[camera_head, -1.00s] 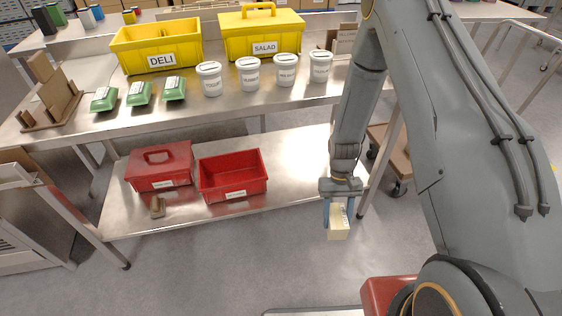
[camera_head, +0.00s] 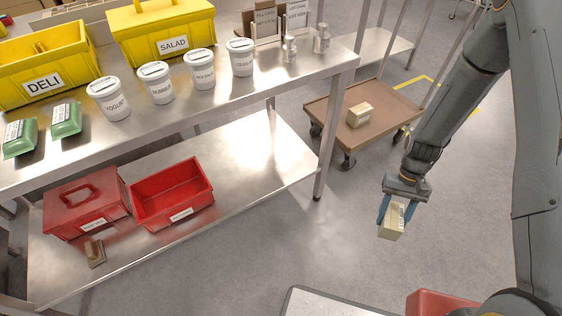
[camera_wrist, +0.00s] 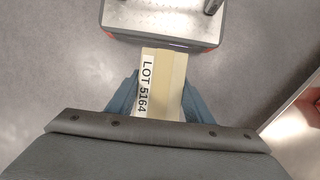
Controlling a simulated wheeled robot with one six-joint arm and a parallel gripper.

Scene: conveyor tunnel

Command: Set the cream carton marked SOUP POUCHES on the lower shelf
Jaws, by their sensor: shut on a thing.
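My gripper (camera_head: 391,212) is shut on a cream carton (camera_head: 391,223), held in the air over the floor, right of the table's front right leg. In the wrist view the carton (camera_wrist: 172,75) sits between the blue fingers and shows a white label reading LOT 5164. I cannot read SOUP POUCHES on it. The lower shelf (camera_head: 255,160) is the steel deck under the table, to the left of my gripper. Its right part is bare. Another cream carton (camera_head: 359,114) lies on the brown cart; its marking is too small to read.
A red lidded box (camera_head: 88,203), an open red bin (camera_head: 172,193) and a small brown object (camera_head: 95,253) occupy the shelf's left part. The table leg (camera_head: 325,150) stands at the shelf's right corner. The brown cart (camera_head: 385,135) is behind my gripper. White tubs stand on the tabletop.

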